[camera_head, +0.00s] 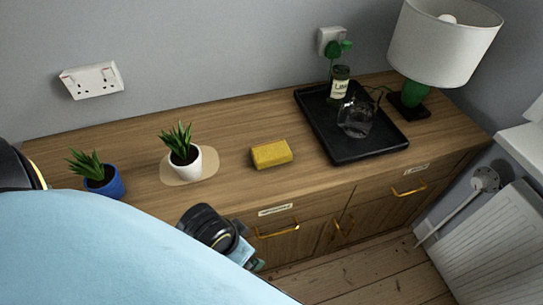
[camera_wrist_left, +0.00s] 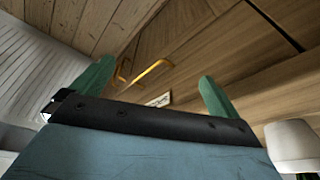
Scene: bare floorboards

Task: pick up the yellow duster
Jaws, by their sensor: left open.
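The yellow duster (camera_head: 271,154) lies as a small block on the top of the wooden sideboard (camera_head: 235,190), between the white plant pot and the black tray. My left gripper (camera_head: 254,262) is low in front of the sideboard, below the duster and apart from it, mostly hidden by my arm in the head view. In the left wrist view its two green fingers (camera_wrist_left: 155,82) are spread with nothing between them, facing the drawer fronts. The duster does not show in that view. My right gripper is not in view.
A white-potted plant (camera_head: 184,158) on a pale mat and a blue-potted plant (camera_head: 102,182) stand left of the duster. A black tray (camera_head: 345,153) with a bottle (camera_head: 339,86) and a glass jug (camera_head: 356,117) is right of it. A lamp (camera_head: 440,45) stands behind.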

